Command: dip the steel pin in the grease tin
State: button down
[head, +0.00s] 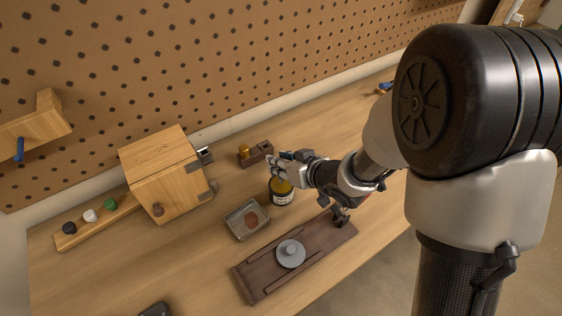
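A small round tin (282,198) with a dark body, a pale label and a yellow top or contents stands on the bench, right of centre; I take it for the grease tin. My gripper (275,169) is tilted, with its fingers just above the tin's far rim and partly overlapping it in the picture. I cannot tell whether the fingers touch the tin or are above it. The steel pin cannot be made out; it may be hidden by the fingers. The finger gap is too small to read.
A metal tray (233,221) holding a brown disc lies left of the tin. A dark wooden board (322,238) bears a grey knobbed disc (290,253). A small dark holder block (262,151), a wooden box (160,184) and a rail with several knobs stand behind and left.

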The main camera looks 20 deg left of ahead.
jog(key=shift+f, duration=0.45)
dwell(1.1)
jog(key=shift+r, duration=0.1)
notch_tip(320, 180, up, 7)
jog(key=p, duration=0.6)
dwell(0.8)
